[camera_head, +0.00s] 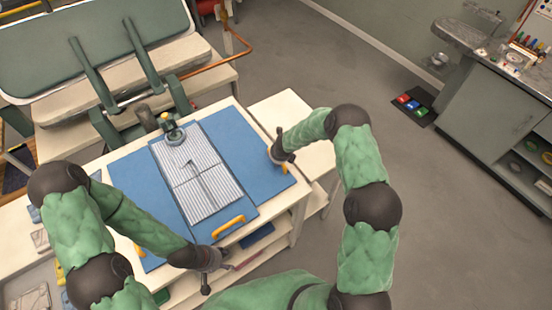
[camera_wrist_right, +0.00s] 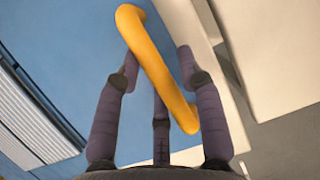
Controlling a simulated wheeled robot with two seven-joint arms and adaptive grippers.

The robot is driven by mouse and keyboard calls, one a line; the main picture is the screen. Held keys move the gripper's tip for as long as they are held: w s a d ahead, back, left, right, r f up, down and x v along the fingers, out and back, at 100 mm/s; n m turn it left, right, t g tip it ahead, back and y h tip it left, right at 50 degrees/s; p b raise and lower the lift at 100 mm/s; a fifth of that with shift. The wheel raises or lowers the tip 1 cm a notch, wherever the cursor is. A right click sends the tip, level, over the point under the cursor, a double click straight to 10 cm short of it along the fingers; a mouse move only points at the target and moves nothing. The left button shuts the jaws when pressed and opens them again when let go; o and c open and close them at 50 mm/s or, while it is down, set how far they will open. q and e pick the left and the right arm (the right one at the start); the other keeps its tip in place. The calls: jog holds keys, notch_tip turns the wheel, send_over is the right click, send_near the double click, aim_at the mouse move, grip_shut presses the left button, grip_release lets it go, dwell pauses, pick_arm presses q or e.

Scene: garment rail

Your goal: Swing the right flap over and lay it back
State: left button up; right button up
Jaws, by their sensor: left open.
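A folding board lies on the white table, with a blue right flap (camera_head: 250,146) spread flat beside a grey ribbed middle panel (camera_head: 212,190). A yellow handle (camera_head: 283,165) stands at the right flap's outer edge. My right gripper (camera_head: 278,153) is at that handle. In the right wrist view, its fingers (camera_wrist_right: 158,70) are spread on both sides of the yellow handle (camera_wrist_right: 158,68), with gaps showing; contact cannot be told. My left gripper (camera_head: 205,275) is open and empty by the table's front edge, below the front yellow handle (camera_head: 229,226).
A blue left flap (camera_head: 132,190) lies flat on the other side. A small fixture (camera_head: 172,128) stands at the panel's back end. A green padded board (camera_head: 95,50) is at the back left.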

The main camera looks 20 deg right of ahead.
jog(key=shift+w+r, duration=0.1)
jog(key=shift+r, duration=0.15)
jog(key=v, duration=1)
jog(key=shift+d+r, duration=0.25)
jog(key=shift+s+a+r, duration=0.15)
jog(key=shift+s+r, duration=0.3)
jog(key=shift+f, duration=0.1)
